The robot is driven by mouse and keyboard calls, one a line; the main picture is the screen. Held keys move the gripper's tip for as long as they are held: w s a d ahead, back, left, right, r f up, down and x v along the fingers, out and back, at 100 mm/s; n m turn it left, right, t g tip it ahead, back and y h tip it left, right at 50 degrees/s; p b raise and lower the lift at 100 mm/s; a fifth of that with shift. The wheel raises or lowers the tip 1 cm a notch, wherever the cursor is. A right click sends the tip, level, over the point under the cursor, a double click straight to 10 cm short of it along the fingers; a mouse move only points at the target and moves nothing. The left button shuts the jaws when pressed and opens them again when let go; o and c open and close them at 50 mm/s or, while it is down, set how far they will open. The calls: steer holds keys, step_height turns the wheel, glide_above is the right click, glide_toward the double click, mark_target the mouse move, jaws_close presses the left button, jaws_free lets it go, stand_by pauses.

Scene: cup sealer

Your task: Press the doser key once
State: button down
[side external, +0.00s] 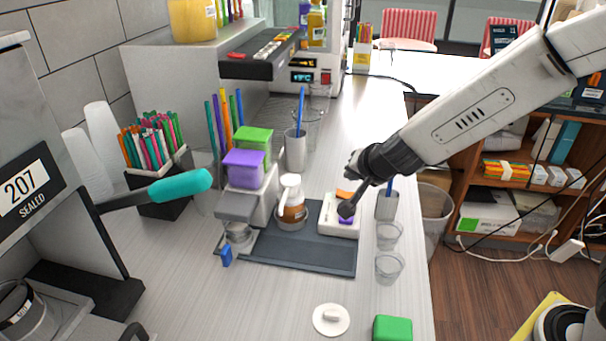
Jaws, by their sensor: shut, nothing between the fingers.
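A small white key unit (338,229) stands on the right part of a dark mat (300,256). An orange key (344,194) shows at its back and a purple key (346,220) nearer the front. My gripper (346,211) is shut and points down over the unit, with its dark tip at the purple key. I cannot tell whether the tip touches the key. The tip hides part of the unit's top. Left of it stands a grey and white dispenser (247,204) with a purple box (246,170) and a green box (253,142) on top.
A white-and-brown jar (291,203) stands between dispenser and key unit. A grey cup (387,205) with a blue stick and clear cups (389,267) stand right of the mat. A white lid (331,319) and green block (393,328) lie in front. The sealer's teal handle (180,186) juts in from the left.

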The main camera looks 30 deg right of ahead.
steer(key=shift+f, duration=2.4)
steer(key=shift+f, duration=0.9)
stand_by(1.5)
steer(key=shift+r, duration=0.9)
steer(key=shift+r, duration=0.1)
steer(key=shift+r, duration=2.45)
